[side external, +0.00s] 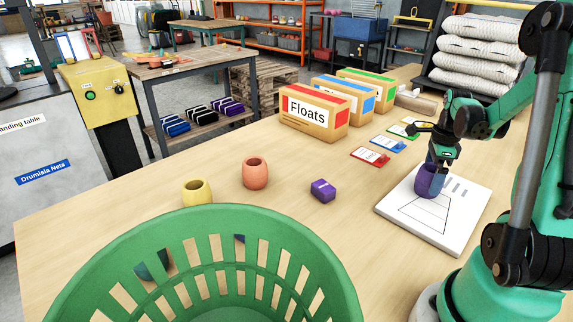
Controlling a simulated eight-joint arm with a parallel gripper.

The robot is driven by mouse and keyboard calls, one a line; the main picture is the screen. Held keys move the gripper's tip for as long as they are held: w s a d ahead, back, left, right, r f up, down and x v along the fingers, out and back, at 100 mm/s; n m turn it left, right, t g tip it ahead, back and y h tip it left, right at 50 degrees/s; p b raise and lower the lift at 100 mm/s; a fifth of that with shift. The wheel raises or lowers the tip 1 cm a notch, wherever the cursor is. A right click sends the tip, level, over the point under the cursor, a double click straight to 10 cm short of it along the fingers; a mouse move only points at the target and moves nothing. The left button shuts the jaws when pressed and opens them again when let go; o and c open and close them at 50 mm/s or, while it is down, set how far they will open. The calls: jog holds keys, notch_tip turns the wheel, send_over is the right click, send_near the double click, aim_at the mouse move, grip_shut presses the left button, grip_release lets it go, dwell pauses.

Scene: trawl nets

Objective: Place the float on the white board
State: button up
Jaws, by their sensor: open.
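A purple barrel-shaped float (429,181) with an open top stands upright at the white board (461,226), over its upper left part. It appears to rest on the board, though its underside is hard to see. My gripper (441,165) is open, right at the float's top right rim. Its fingers are dark and small, so I cannot tell whether they touch the float. The board has dark printed lines and lies flat on the table near my base. An orange float-like barrel (255,173) and a yellow one (197,192) stand farther left on the table.
A green slotted basket (115,248) fills the front, with teal and dark blue pieces showing through its slots. A purple block (323,190) lies mid-table. Cardboard boxes, one labelled Floats (314,109), stand behind. Coloured cards (370,156) lie between boxes and board.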

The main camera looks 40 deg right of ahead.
notch_tip(320, 180, up, 11)
jog(key=w+a+n+t, duration=0.3)
jog(key=w+a+n, duration=0.1)
jog(key=a+n, duration=0.9)
jog(key=w+a+f+n+t, duration=0.1)
jog(key=w+a+n+t, duration=0.3)
jog(key=a+n, duration=1)
jog(key=n, duration=0.3)
jog(key=shift+w+f, duration=0.25)
jog(key=shift+w, duration=0.1)
